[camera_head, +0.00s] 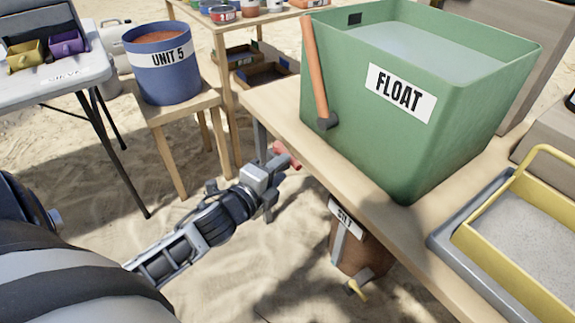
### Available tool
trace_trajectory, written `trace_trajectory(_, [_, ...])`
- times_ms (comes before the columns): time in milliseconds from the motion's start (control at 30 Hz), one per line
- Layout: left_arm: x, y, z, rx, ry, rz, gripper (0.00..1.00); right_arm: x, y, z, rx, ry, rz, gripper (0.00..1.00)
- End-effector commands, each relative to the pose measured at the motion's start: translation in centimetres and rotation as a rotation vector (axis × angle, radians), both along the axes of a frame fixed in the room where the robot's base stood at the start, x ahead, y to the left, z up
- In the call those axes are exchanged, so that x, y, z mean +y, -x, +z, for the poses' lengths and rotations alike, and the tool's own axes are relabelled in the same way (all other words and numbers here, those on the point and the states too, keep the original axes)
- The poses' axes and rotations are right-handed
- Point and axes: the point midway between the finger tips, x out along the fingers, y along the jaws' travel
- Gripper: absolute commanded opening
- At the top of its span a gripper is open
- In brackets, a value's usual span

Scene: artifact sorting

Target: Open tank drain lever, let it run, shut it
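The green tank (395,165) labelled FLOAT stands on a wooden table and holds pale water. An orange lever (315,75) stands nearly upright against its left side, with a dark pivot (327,123) at its lower end. My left gripper (276,180) is low, beside the table's left edge and below the lever, apart from it. A small red part (287,154) shows right by its fingertips; I cannot tell whether they touch. The finger gap is too small to read. A brown bucket (345,250), its label partly hidden, stands under the table. My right gripper is out of view.
A blue bucket (172,90) marked UNIT 5 stands on a wooden stool at left. A yellow-handled tray (492,232) of grey material sits at the table's right. A yellow-ended part (357,290) is by the brown bucket. Open sand lies between stool and table.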

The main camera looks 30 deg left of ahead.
Motion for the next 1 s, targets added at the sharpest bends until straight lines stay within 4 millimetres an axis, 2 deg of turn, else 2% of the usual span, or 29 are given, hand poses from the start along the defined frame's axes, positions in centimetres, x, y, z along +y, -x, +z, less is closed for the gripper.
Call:
trace_trajectory(100, [0.0, -1.9, -0.4, -0.002, -0.001, 0.000, 0.38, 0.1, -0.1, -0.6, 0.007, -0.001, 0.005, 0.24])
trace_trajectory(233, [0.0, -3.1, -0.6, -0.001, 0.001, -0.001, 0.38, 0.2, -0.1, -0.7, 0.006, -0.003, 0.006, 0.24])
trace_trajectory(600, [0.0, -3.6, -0.7, 0.001, 0.001, -0.001, 0.38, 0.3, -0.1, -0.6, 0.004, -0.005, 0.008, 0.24])
trace_trajectory(633, [0.0, -3.5, -0.7, 0.001, 0.001, -0.001, 0.32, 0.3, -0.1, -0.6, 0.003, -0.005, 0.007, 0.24])
trace_trajectory(733, [0.0, -3.5, -0.7, 0.001, 0.001, -0.001, 0.05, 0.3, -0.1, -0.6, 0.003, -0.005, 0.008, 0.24])
trace_trajectory(767, [0.0, -3.5, -0.7, 0.001, 0.001, -0.001, 0.00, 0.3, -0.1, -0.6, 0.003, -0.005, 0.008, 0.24])
trace_trajectory(1000, [-0.2, -3.7, -0.6, 0.000, 0.001, -0.014, 0.00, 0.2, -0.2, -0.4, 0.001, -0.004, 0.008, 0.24])
